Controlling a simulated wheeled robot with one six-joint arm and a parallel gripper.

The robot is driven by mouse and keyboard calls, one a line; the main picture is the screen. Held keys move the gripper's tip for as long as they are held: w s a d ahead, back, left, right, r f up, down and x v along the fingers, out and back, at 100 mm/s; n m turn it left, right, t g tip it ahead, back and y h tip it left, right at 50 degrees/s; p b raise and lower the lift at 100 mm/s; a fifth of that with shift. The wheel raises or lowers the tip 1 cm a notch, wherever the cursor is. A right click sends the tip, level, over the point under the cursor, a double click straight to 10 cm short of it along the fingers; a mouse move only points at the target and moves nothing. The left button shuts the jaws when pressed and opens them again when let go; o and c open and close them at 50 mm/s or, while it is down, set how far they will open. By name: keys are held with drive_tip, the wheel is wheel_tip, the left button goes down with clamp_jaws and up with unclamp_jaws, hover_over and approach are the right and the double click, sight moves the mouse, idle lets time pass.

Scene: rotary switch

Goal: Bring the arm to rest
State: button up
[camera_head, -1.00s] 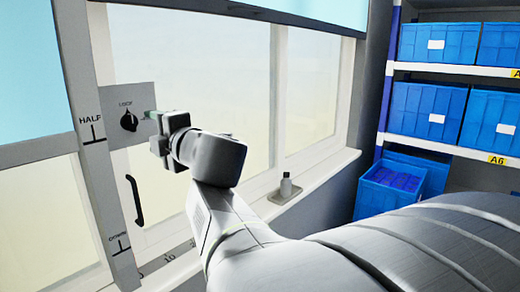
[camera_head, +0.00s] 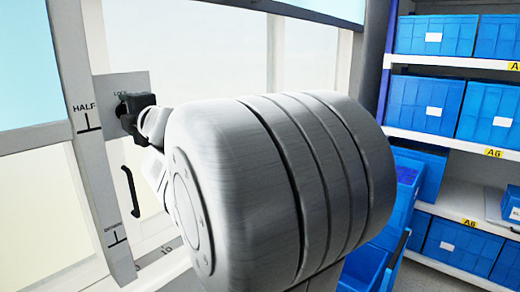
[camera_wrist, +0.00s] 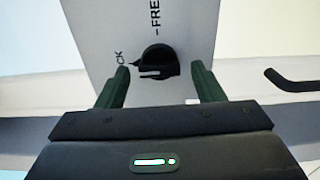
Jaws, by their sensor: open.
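The rotary switch is a black knob (camera_wrist: 158,60) on a grey plate (camera_wrist: 185,25). In the wrist view its narrow tip appears to point left, toward a partly hidden label ending in "CK"; "FREE" is printed above it. In the head view the plate (camera_head: 136,83) shows left of my arm, with the knob (camera_head: 121,110) partly hidden. My gripper (camera_wrist: 160,69) is open, with its dark green fingers on either side of the knob in the picture. Gaps show between the fingers and the knob. In the head view the dark gripper (camera_head: 138,104) is close to the plate.
A black handle (camera_head: 131,190) is below the plate, and also shows in the wrist view (camera_wrist: 292,80). Windows and frames surround the panel. A shelf with several blue bins (camera_head: 420,104) stands at the right. My arm fills the middle of the head view.

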drive_tip(key=p+v, duration=0.2)
drive_tip(key=v, duration=1.2)
drive_tip(key=w+a+m, duration=0.1)
drive_tip(key=w+a, duration=0.2)
drive_tip(key=w+a+m, duration=0.1)
drive_tip(key=w+a, duration=0.2)
drive_tip(key=a, duration=0.1)
drive_tip(key=w+a+m, duration=0.2)
drive_tip(key=w+a, duration=0.1)
drive_tip(key=shift+a+r+p, duration=0.3)
drive_tip(key=shift+w+m+p, duration=0.1)
drive_tip(key=shift+m+p, duration=0.6)
drive_tip(key=shift+m, duration=0.4)
drive_tip(key=m+p, duration=0.8)
drive_tip(key=m, duration=0.3)
drive_tip(key=shift+w+d+f, duration=0.1)
drive_tip(key=shift+d+f, duration=0.1)
drive_tip(key=shift+f, duration=0.05)
